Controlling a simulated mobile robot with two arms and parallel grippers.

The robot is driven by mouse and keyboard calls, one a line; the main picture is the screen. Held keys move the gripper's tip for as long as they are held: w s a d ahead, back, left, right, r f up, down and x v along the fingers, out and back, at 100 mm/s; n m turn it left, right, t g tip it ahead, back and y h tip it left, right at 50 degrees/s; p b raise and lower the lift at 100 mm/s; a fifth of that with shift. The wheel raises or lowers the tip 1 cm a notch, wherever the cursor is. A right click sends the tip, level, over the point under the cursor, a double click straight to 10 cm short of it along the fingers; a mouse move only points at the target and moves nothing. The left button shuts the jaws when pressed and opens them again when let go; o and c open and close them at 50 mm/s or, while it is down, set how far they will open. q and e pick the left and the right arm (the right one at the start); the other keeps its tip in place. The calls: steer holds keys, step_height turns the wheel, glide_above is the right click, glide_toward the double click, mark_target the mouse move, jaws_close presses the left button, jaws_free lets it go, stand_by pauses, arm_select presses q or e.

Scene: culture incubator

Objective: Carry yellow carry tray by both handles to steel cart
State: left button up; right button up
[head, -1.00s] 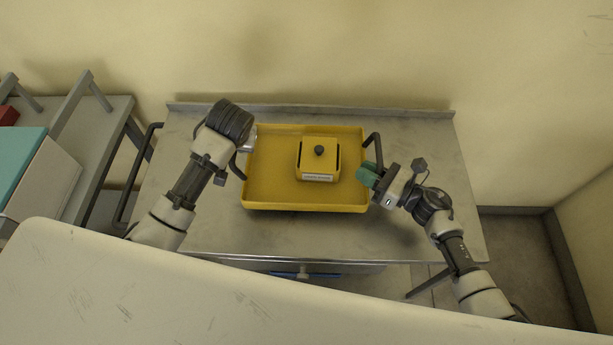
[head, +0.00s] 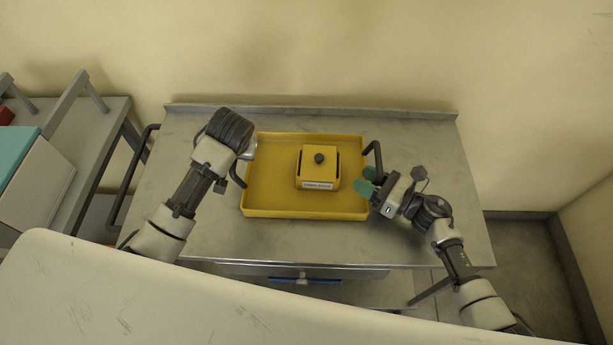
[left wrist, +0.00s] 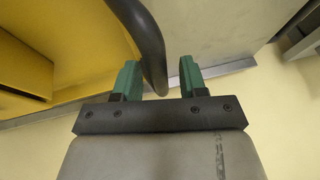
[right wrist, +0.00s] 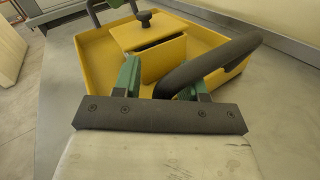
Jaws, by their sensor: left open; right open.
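The yellow carry tray (head: 270,211) rests on the steel cart (head: 420,240), with a yellow lidded box (head: 318,169) in it. My left gripper (head: 243,163) is at the tray's left handle (head: 238,178); its fingers are mostly hidden in the head view. In the left wrist view my left gripper (left wrist: 156,78) is open, with the dark handle (left wrist: 150,45) between its green fingers. My right gripper (head: 369,182) is open at the right handle (head: 376,154). In the right wrist view that handle (right wrist: 215,62) passes between the open fingers (right wrist: 163,80).
A grey bench (head: 95,125) with a white and teal box (head: 35,185) stands at the left. A pale surface (head: 200,300) fills the foreground. The wall (head: 310,50) is close behind the cart. The cart top is bare around the tray.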

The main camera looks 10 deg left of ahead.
steer(key=shift+d, duration=0.1)
arm_select(q)
steer(key=v, duration=1.2)
arm_select(e)
steer(key=v, duration=1.2)
arm_select(q)
steer(key=shift+f, duration=0.1)
arm_select(e)
steer(key=shift+f, duration=0.1)
